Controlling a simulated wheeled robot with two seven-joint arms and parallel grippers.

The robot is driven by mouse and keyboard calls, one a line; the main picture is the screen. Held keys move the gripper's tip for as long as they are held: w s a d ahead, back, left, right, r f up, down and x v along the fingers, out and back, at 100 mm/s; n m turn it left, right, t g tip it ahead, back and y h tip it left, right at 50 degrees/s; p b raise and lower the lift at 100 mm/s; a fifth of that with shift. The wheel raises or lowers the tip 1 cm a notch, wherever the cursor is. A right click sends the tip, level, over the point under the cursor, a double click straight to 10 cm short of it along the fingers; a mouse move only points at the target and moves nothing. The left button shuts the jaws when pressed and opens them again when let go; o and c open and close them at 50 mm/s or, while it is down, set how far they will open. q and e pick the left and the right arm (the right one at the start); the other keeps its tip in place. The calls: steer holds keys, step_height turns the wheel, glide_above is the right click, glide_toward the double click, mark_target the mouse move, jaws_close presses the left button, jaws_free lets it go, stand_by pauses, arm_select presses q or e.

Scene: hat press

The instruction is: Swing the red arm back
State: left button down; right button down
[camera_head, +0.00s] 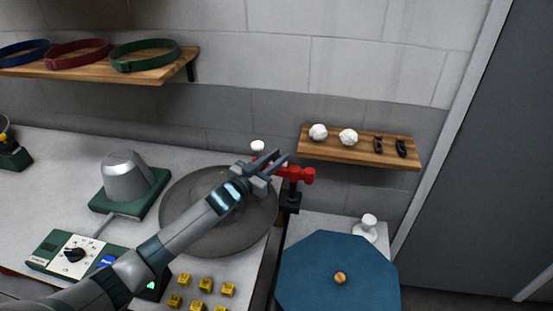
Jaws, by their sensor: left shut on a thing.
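The red arm (297,173) is a short red piece on a dark post (290,198) at the right edge of the counter, beside the round grey plate. My left gripper (276,163) reaches in from the lower left over the plate. Its fingers are at the left end of the red arm and are shut on it. The fingers hide part of that end. My right gripper is not in view.
The round grey plate (200,230) lies under my left arm. A grey hat form (127,176) stands left, with a dial box (75,254) and yellow buttons (204,285) nearer. A blue octagonal top (338,290) is at right. A small wooden shelf (340,155) hangs behind.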

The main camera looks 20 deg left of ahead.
arm_select(q)
steer(key=c, duration=1.5)
jaws_free()
steer(key=shift+d+r, duration=0.1)
steer(key=shift+c, duration=0.2)
steer(key=b+v, duration=0.5)
steer(key=v, duration=1.2)
steer(key=shift+s, duration=0.25)
